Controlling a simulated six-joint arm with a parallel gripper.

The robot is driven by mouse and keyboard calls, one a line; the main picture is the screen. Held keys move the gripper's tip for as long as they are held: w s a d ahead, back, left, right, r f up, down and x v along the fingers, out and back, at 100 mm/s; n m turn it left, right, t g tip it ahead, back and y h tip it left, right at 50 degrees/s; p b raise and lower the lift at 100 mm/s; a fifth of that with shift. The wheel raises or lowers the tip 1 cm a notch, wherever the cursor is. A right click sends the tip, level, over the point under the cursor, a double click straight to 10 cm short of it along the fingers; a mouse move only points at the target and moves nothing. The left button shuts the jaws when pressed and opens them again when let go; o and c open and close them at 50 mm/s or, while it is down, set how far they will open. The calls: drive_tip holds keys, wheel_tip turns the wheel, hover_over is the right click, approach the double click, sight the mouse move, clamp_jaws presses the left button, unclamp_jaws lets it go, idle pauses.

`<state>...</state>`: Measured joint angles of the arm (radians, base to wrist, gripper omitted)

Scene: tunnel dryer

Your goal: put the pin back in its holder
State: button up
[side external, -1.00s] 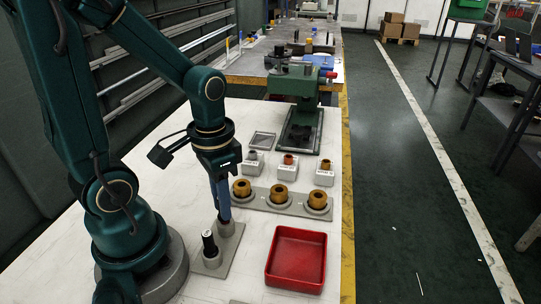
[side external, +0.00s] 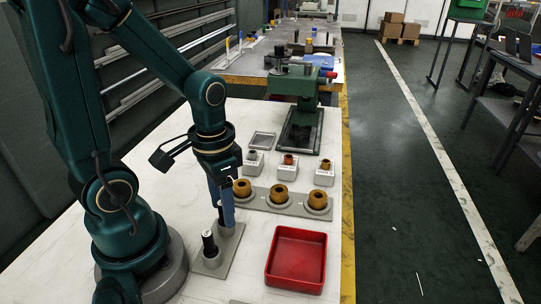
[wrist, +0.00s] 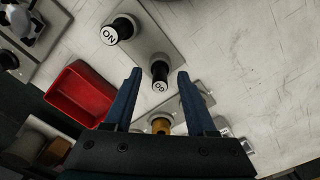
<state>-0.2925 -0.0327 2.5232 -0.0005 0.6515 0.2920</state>
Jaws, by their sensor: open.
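Two black pins with white lettered tops stand on a grey two-socket holder plate (side external: 228,252). The near pin (side external: 209,242) sits upright in its grey socket; in the wrist view it is the upper pin (wrist: 118,31), marked with letters like "ON". The other pin (wrist: 160,75) stands between my open blue fingers in the wrist view, its lettering hard to read. In the side view my gripper (side external: 223,212) points down at the far socket, with a finger partly hiding that pin. I cannot tell how deep that pin sits or whether a finger touches it.
A red tray (side external: 297,259) lies right of the holder plate. A grey rack with several brass rings (side external: 281,196) and white labelled blocks (side external: 288,172) stand behind. A green press (side external: 300,100) is farther back.

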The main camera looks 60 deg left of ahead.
drive_tip(key=shift+r, duration=2.4)
drive_tip(key=d+r+t, duration=0.4)
drive_tip(key=r+t, duration=0.1)
drive_tip(key=r, duration=0.1)
drive_tip(key=shift+d+t, duration=0.3)
